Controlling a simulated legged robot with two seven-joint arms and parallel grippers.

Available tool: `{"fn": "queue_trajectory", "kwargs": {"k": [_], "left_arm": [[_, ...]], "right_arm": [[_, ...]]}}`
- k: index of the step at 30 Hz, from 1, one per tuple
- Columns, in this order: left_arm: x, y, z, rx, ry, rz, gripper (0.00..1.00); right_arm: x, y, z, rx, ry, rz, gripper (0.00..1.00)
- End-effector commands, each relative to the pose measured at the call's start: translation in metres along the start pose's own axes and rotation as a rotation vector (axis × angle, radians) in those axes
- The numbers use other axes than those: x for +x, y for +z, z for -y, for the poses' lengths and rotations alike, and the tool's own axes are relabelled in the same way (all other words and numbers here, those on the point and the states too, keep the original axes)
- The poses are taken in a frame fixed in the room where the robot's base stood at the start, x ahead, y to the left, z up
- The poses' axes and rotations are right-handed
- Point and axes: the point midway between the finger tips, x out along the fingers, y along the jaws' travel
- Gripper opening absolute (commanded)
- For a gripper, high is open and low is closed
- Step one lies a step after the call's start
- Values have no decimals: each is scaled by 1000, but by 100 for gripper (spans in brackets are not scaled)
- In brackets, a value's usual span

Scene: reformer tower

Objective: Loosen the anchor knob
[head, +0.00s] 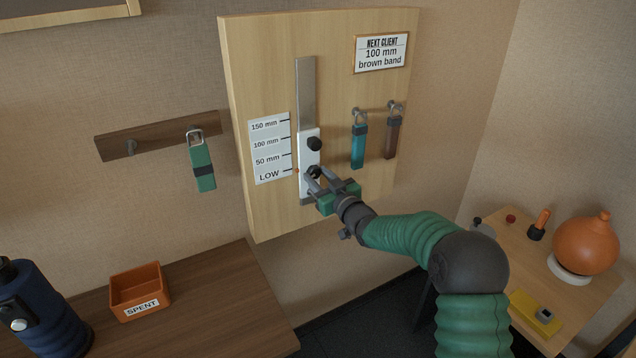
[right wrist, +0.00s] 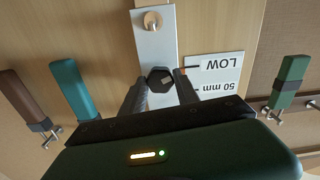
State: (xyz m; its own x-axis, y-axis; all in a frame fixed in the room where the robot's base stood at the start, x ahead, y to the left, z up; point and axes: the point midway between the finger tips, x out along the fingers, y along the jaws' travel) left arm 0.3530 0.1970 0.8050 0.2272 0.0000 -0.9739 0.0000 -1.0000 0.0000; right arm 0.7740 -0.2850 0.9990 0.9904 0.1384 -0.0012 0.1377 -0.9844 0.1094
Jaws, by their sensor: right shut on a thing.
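A wooden board (head: 365,100) on the wall carries a grey rail (head: 306,85) with a white carriage plate (head: 309,148). My right gripper (head: 314,175) is at a lower black knob, near the LOW mark. In the right wrist view, my right gripper's two fingers (right wrist: 158,86) are closed on the sides of this hexagonal knob (right wrist: 160,74). A brass ring or peg (right wrist: 152,21) sits beyond it on the plate. My left gripper is not in view.
A scale label (head: 270,148) is left of the rail. Teal (head: 358,146) and brown (head: 393,137) bands hang right of it, under a card (head: 381,52). A green band (head: 202,168) hangs left. A SPENT tray (head: 138,288) and a side table (head: 520,262) stand below.

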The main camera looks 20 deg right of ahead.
Motion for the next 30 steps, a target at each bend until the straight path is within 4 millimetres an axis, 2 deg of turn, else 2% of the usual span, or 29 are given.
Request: {"fn": "queue_trajectory", "kwargs": {"k": [1,30], "left_arm": [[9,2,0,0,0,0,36],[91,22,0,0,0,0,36]], "right_arm": [[0,4,0,-43,1,-1,0],[0,6,2,-966,-1,1,0]]}}
